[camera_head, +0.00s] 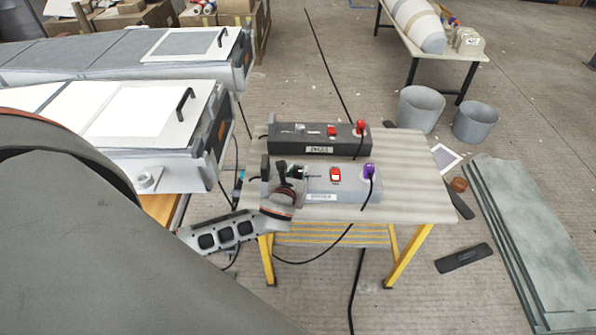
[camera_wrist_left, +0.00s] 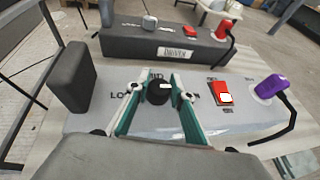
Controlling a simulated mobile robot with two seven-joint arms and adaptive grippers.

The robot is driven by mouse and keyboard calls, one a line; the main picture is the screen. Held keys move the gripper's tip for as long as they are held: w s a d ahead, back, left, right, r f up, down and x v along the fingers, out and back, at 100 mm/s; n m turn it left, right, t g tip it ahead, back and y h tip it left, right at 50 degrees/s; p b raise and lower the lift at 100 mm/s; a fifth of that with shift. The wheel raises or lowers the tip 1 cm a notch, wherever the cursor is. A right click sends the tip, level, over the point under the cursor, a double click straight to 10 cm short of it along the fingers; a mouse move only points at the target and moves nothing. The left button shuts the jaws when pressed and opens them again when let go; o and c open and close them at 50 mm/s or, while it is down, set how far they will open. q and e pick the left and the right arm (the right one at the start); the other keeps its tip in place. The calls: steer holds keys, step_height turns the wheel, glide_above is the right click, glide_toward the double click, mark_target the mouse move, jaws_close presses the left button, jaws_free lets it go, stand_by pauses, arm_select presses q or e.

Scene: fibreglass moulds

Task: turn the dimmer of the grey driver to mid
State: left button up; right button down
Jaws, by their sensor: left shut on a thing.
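The grey driver (camera_head: 330,184) lies on the small table, nearest to me, and fills the middle of the left wrist view (camera_wrist_left: 85,122). Its black dimmer knob (camera_wrist_left: 158,92) has a white mark that points right. "MID" is printed behind the knob, partly hidden, and "LO" to its left; the right-hand label is mostly hidden by a finger. My left gripper (camera_head: 297,174) is over the left part of this driver. In the wrist view its green-edged fingers (camera_wrist_left: 157,97) are shut on the knob from both sides. My right gripper is in neither view.
The grey driver has a red switch (camera_head: 336,174) and a purple plug (camera_head: 369,171). Close behind stands a dark driver (camera_head: 317,145) with a red plug (camera_head: 361,127). The table (camera_head: 425,195) is clear at right. White-topped moulds (camera_head: 140,112) stand at left; cables hang to the floor.

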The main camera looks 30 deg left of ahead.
arm_select(q)
steer(key=n+g+y, duration=0.1)
steer(key=n+y, duration=0.1)
steer(key=n+g+y, duration=0.2)
steer(key=shift+d+n+y, duration=0.2)
steer(key=shift+n+y, duration=0.2)
steer(key=n+g+y, duration=0.1)
steer(key=n+g, duration=0.1)
steer(key=shift+n+g+y+b, duration=0.3)
steer(key=shift+y, duration=0.1)
steer(key=shift+f+n+g+y+b, duration=0.15)
steer(key=shift+n+g+y+b, duration=0.4)
steer(key=shift+n+g, duration=0.25)
steer(key=shift+a+n+g+y+b, duration=0.1)
steer(key=shift+n+g+y+b, duration=0.15)
steer(key=shift+n+g+b, duration=0.65)
steer(key=shift+n+g, duration=0.3)
steer(key=shift+g, duration=0.1)
steer(key=shift+r+b, duration=0.2)
steer(key=shift+b, duration=0.15)
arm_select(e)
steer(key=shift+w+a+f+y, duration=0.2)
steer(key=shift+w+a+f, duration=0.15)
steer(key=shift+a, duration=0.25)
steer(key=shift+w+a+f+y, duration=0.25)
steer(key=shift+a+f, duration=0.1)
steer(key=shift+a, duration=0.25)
arm_select(q)
steer(key=shift+a, duration=0.1)
